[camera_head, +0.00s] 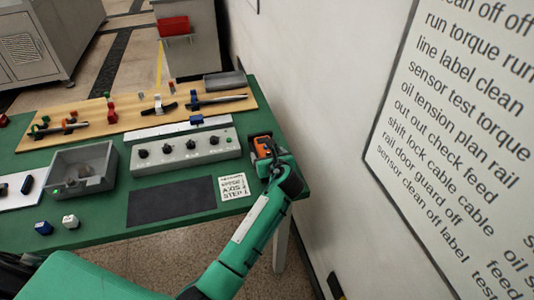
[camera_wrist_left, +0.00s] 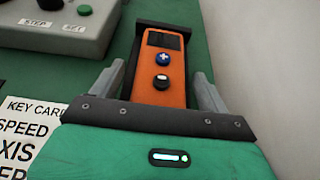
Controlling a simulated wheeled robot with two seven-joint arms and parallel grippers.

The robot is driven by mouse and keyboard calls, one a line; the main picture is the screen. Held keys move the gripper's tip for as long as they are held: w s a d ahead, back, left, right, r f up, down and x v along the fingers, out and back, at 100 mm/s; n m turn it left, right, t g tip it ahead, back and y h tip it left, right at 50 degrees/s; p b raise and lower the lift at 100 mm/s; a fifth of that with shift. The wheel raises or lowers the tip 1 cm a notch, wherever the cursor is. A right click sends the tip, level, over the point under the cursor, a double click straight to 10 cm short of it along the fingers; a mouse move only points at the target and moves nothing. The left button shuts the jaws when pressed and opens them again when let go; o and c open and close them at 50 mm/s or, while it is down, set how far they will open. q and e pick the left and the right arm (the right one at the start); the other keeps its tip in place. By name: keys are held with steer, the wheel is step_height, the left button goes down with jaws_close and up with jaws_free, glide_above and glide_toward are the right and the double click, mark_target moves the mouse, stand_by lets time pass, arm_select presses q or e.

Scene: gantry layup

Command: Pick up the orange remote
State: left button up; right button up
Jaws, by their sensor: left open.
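The orange remote (camera_head: 263,146) lies in a dark holder at the right end of the green table, near the wall. In the left wrist view the remote (camera_wrist_left: 158,75) shows a dark screen, a blue plus button and a dark button. My left gripper (camera_head: 268,158) is right at the remote. In the left wrist view its two grey fingers (camera_wrist_left: 158,88) are open, one on each side of the remote. I cannot tell whether they touch it. The near end of the remote is hidden behind the gripper body. My right gripper is not in view.
A grey control box (camera_head: 185,151) with knobs stands left of the remote. A white key card (camera_head: 233,187) and a dark mat (camera_head: 171,201) lie in front of it. The wall (camera_head: 310,110) is close on the right. A grey open bin (camera_head: 82,170) stands farther left.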

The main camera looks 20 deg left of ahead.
arm_select(q)
steer(key=c, duration=1.2)
steer(key=shift+r, duration=0.1)
steer(key=shift+c, duration=0.2)
